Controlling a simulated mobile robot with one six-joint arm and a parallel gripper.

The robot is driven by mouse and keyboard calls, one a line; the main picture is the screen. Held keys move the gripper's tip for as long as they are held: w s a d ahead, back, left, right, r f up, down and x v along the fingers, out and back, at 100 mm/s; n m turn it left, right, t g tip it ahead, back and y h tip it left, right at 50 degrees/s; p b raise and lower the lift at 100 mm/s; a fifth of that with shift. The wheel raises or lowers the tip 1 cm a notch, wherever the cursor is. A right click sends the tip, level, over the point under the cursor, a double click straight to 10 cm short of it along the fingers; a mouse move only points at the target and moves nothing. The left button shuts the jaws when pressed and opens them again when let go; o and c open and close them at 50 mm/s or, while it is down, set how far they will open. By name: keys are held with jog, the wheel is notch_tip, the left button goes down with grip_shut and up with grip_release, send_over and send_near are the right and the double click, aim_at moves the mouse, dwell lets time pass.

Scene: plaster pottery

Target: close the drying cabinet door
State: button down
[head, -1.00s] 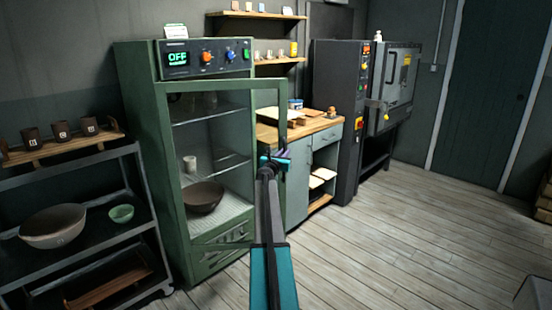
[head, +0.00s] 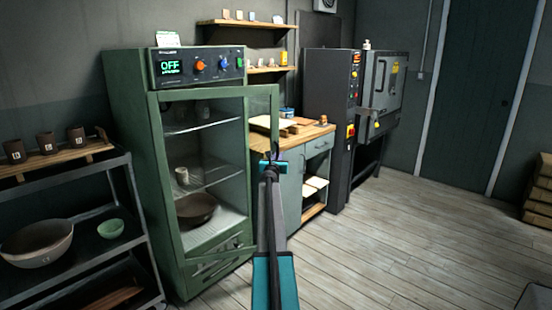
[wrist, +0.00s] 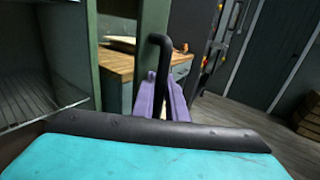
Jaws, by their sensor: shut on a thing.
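The green drying cabinet (head: 126,150) stands left of centre in the head view. Its glazed green-framed door (head: 262,92) is partly open, its free edge on the right standing out from the cabinet front. In the wrist view the door's green upright (wrist: 152,30) stands apart from the cabinet frame (wrist: 93,50). My gripper (head: 272,160) is at this free edge. In the wrist view its purple fingers (wrist: 165,98) are shut on the black door handle (wrist: 160,42). The handle's lower part is hidden between the fingers.
A dark bowl (head: 190,212) and a pale cup (head: 182,176) sit inside the cabinet. A dark shelf rack (head: 128,235) with bowls and cups stands close on the left. A wood-topped workbench (head: 318,130) is behind the door.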

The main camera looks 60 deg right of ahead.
jog(key=c, duration=1.8)
grip_release()
jog(key=shift+s+d, duration=0.2)
jog(key=shift+s, duration=0.2)
jog(key=shift+o, duration=0.2)
jog(key=shift+w+a, duration=0.15)
jog(key=shift+w, duration=0.15)
jog(key=shift+a, duration=0.15)
jog(key=b+v, duration=0.1)
jog(key=v, duration=1.2)
jog(key=shift+s+a, duration=0.2)
